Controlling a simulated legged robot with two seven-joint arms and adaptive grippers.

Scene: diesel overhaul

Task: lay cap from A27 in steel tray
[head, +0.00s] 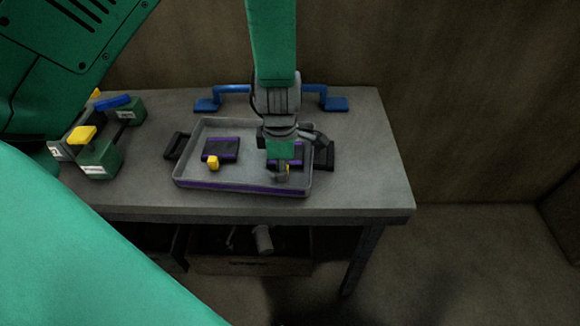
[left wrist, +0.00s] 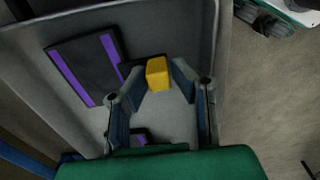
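The grey steel tray (head: 240,128) lies on the bench, with two dark pads with purple edges inside, a left one (head: 220,149) and a right one partly behind my arm. Another yellow cap (head: 213,163) lies in the tray by the left pad. The label A27 is not readable. My right gripper is out of view.
A blue handle-like frame (head: 232,89) stands behind the tray. The bench's right end (head: 365,165) is clear.

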